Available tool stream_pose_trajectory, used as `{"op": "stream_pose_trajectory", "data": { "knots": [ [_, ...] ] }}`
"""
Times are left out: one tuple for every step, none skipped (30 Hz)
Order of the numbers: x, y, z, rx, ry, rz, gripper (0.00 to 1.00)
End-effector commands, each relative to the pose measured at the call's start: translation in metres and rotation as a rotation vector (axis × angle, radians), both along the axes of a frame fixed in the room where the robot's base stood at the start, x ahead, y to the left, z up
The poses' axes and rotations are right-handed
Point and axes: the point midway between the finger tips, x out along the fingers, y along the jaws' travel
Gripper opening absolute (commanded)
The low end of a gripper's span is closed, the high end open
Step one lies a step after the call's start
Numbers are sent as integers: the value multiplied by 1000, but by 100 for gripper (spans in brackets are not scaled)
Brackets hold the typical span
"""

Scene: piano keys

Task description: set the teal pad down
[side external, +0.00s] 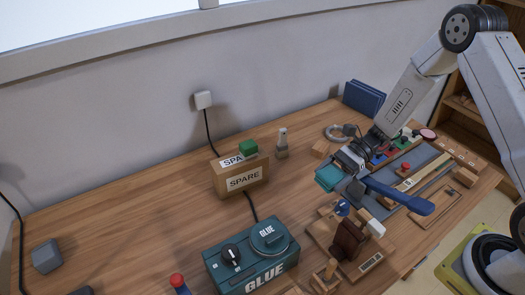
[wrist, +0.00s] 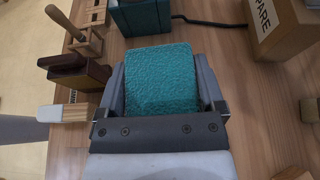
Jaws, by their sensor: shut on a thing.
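The teal pad (wrist: 162,80) is a flat, rough-textured square held between the two fingers of my gripper (wrist: 165,92) in the wrist view. In the side external view the teal pad (side external: 328,177) shows at the tip of my gripper (side external: 340,180), which is shut on it. The pad appears to be above the wooden table (side external: 150,190), right of the SPARE box; its exact height is hard to tell. A long blue handle-like piece (side external: 400,196) lies just right of the gripper and partly hides what is behind it.
A teal GLUE box (side external: 250,255) is nearer the front. Wooden fixtures (side external: 345,240) stand in front of the gripper. The table's left middle is clear.

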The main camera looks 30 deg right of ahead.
Motion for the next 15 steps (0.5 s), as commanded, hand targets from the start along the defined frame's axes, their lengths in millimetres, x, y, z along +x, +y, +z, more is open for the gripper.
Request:
{"op": "stream_pose_trajectory", "data": {
  "knots": [
    [7, 1, -4, 0, -1, 1, 31],
    [11, 1, -6, 0, 0, 1, 31],
    [16, 2, -8, 1, 0, 2, 31],
    [20, 2, -10, 0, 0, 2, 31],
    [24, 2, -11, 0, 0, 2, 31],
    [29, 3, -14, 0, 1, 2, 31],
    [33, 3, -15, 0, 0, 2, 31],
    [37, 3, -17, 0, 0, 2, 31],
    [42, 4, -19, 0, -1, 1, 31],
    [45, 4, -21, -1, -1, 1, 31],
    [49, 4, -23, 0, 0, 1, 31],
    [54, 4, -25, -1, -1, 1, 31],
    [57, 5, -26, -1, -1, 1, 31],
    [61, 5, -28, 0, 0, 1, 31],
    [65, 5, -32, 0, 2, 1, 31]
  ]
}}
